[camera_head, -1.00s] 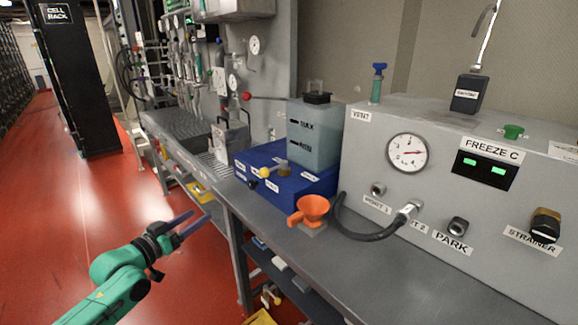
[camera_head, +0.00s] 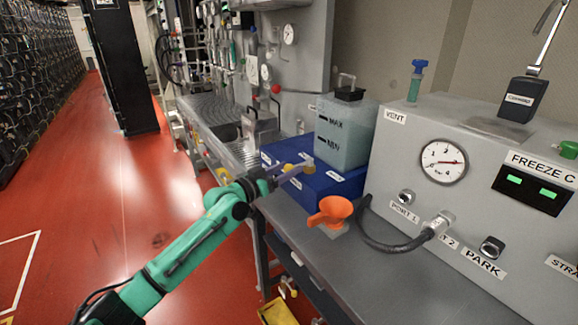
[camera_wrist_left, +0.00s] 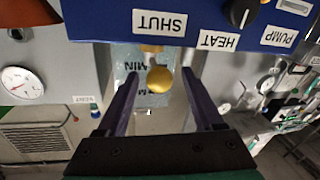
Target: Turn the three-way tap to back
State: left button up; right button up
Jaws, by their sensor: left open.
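The three-way tap sits at the front of the blue box (camera_head: 333,187). It has a brass body and a yellow ball (camera_wrist_left: 160,79) on its lever. In the head view the ball (camera_head: 289,168) is partly hidden by my left gripper (camera_head: 293,174). In the left wrist view, which shows the labels upside down, my left gripper (camera_wrist_left: 159,76) is open with one finger on each side of the ball. Gaps show between ball and fingers. The SHUT label (camera_wrist_left: 160,22) is close to the tap. My right gripper is not in view.
A tank (camera_head: 343,133) marked MAX and MIN stands on the blue box. The grey FREEZE C unit (camera_head: 465,190) fills the right side. A black knob (camera_wrist_left: 240,13) is on the box.

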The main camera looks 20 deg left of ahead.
pick_arm(q)
jog(key=shift+w+d, duration=0.35)
jog(key=shift+w, duration=0.15)
jog(key=shift+a, duration=0.1)
grip_shut()
dwell(1.0)
